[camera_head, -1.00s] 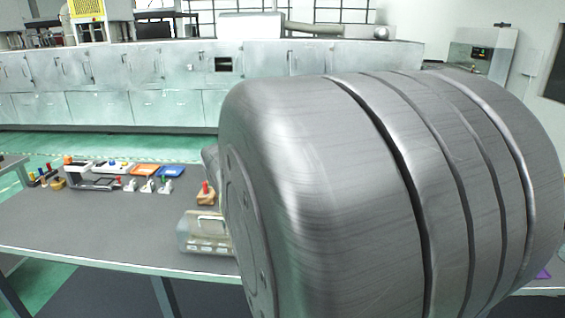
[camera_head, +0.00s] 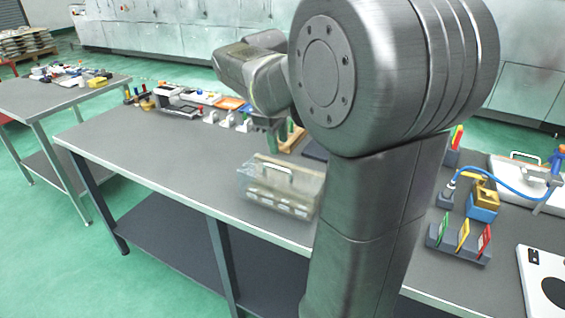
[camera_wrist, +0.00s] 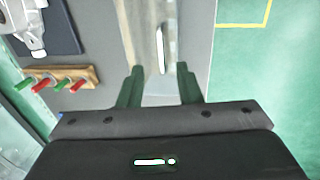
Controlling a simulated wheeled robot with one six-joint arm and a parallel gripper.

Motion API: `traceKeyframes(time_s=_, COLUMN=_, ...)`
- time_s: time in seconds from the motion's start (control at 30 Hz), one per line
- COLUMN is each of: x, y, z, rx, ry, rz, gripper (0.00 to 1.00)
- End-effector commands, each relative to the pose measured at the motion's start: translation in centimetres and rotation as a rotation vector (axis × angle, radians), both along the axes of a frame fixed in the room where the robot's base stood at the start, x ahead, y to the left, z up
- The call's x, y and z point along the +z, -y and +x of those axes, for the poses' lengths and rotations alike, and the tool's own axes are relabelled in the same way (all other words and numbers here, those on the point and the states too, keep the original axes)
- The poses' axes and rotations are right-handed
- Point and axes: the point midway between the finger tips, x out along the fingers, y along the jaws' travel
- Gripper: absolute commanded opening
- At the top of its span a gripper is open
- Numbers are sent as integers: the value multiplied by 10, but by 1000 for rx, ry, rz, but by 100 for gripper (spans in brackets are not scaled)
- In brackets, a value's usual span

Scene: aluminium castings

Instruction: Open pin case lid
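The pin case, a clear box with a handle on its lid (camera_head: 272,190), stands near the front edge of the grey table, with its lid down. Pale blocks show dimly inside it. In the wrist view the pin case (camera_wrist: 142,30) lies ahead of the fingers, its light bar handle (camera_wrist: 161,48) running lengthwise just beyond and between them. My gripper (camera_wrist: 158,84) is open, with its two dark green fingers apart and nothing between them. In the head view my arm hides part of the table, and the gripper's fingers are only partly visible behind the case.
A wooden rack with red and green pegs (camera_wrist: 60,80) lies left of the case in the wrist view. Coloured cards in a holder (camera_head: 460,240) and a blue-and-yellow block (camera_head: 482,200) stand to the right. Several small fixtures line the table's back left.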

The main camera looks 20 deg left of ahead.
Motion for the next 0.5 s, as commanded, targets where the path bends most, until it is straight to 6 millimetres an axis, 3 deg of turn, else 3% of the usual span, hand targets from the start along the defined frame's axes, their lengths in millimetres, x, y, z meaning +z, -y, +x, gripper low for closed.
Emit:
traceKeyframes(time_s=0.2, x=-47, y=1, z=9, rx=-1, ry=-3, rz=-3, gripper=32)
traceKeyframes(time_s=0.5, x=-75, y=1, z=15, rx=-1, ry=0, rz=0, gripper=32)
